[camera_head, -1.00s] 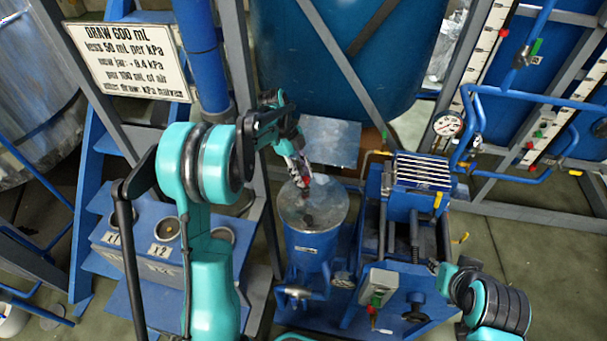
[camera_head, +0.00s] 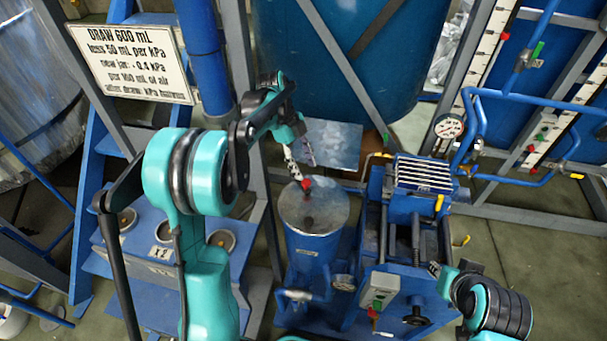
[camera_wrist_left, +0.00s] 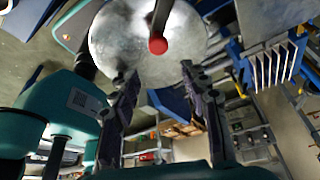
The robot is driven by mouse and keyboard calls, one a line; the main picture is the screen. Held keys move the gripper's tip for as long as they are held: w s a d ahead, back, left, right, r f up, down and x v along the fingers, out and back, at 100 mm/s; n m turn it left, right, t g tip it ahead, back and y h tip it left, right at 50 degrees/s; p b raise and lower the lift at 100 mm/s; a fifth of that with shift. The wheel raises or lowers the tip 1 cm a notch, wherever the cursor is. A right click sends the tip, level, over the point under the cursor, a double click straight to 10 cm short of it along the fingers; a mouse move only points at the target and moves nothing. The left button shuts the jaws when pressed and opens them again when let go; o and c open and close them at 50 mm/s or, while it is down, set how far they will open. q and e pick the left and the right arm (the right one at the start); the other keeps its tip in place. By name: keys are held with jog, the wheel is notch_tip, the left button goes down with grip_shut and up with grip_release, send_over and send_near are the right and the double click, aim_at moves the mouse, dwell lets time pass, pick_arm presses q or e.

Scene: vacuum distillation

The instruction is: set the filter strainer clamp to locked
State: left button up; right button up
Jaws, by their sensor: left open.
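The filter strainer is a blue upright pot (camera_head: 312,248) with a round metal lid (camera_head: 318,212), in the middle of the head view. Its clamp shows as a red ball knob (camera_head: 307,184) at the lid's far edge. In the left wrist view, the red knob (camera_wrist_left: 158,46) ends a dark lever (camera_wrist_left: 163,17) over the lid (camera_wrist_left: 112,40). My left gripper (camera_head: 302,164) is open, just behind and above the knob. In the left wrist view, its fingertips (camera_wrist_left: 158,75) are spread on either side, short of the knob. My right gripper (camera_head: 442,272) is at lower right; its fingers are unclear.
A blue machine with a ribbed top (camera_head: 423,174) stands right of the strainer. A pressure gauge (camera_head: 449,126) and blue pipes are behind it. A blue box with round openings (camera_head: 165,235) is at left, partly behind my left arm. A large blue tank (camera_head: 345,65) stands behind.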

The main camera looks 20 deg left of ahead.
aim_at(304, 182)
pick_arm(q)
jog(key=shift+r, duration=2.05)
jog(key=s+d+f+n+t+y+b, duration=0.2)
jog(key=s+n+t, duration=0.2)
jog(key=s+n, duration=0.6)
jog(key=s+d+f+n+t+y+b, duration=0.2)
jog(key=s+f+n+t+b, duration=0.1)
jog(key=s+n, duration=0.8)
jog(key=shift+f+t, duration=0.3)
jog(key=shift+t, duration=0.4)
jog(key=shift+d, duration=0.1)
